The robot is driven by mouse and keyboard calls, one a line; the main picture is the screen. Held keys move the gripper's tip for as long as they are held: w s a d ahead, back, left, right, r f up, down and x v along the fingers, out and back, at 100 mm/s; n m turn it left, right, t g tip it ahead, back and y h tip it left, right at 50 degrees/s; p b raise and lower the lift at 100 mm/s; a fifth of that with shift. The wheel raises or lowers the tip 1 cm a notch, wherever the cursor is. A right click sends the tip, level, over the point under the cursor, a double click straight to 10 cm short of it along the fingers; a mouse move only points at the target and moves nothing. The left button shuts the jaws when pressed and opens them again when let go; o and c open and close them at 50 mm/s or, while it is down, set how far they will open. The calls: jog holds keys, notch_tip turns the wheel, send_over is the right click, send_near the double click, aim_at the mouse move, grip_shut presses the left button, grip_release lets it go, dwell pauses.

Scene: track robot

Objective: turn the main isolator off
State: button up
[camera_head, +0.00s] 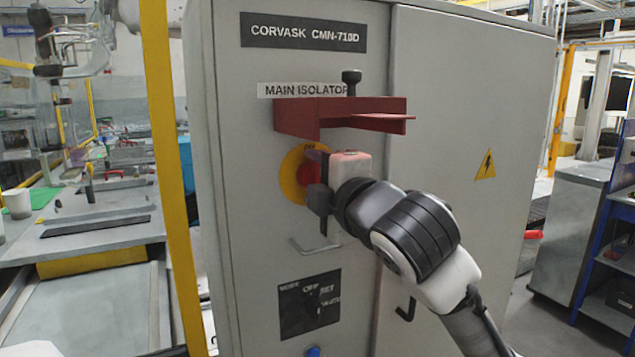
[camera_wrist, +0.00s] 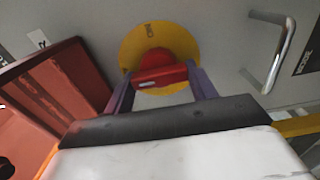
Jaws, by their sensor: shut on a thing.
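The main isolator has a yellow disc (camera_head: 291,178) with a red handle (camera_head: 308,176) in its middle, on the grey cabinet door below the "MAIN ISOLATOR" label (camera_head: 300,90). Small print shows at the top of the disc. In the wrist view the yellow disc (camera_wrist: 188,42) lies behind the red handle (camera_wrist: 160,76). My gripper (camera_wrist: 161,88) has one purple finger at each end of the handle and is shut on it. In the head view my gripper (camera_head: 318,176) comes from the right and hides part of the disc. The handle's exact angle is hard to tell.
A dark red guard (camera_head: 300,117) with a black knob (camera_head: 351,77) juts out just above my gripper. A metal pull handle (camera_head: 314,248) sits below the isolator. A dark panel (camera_head: 310,304) is lower down. A yellow post (camera_head: 166,180) stands left of the cabinet.

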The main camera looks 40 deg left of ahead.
dwell(0.5)
jog(key=o, duration=0.6)
jog(key=shift+o, duration=0.2)
jog(key=b+v, duration=0.3)
jog(key=v, duration=1.1)
jog(key=shift+a, duration=0.1)
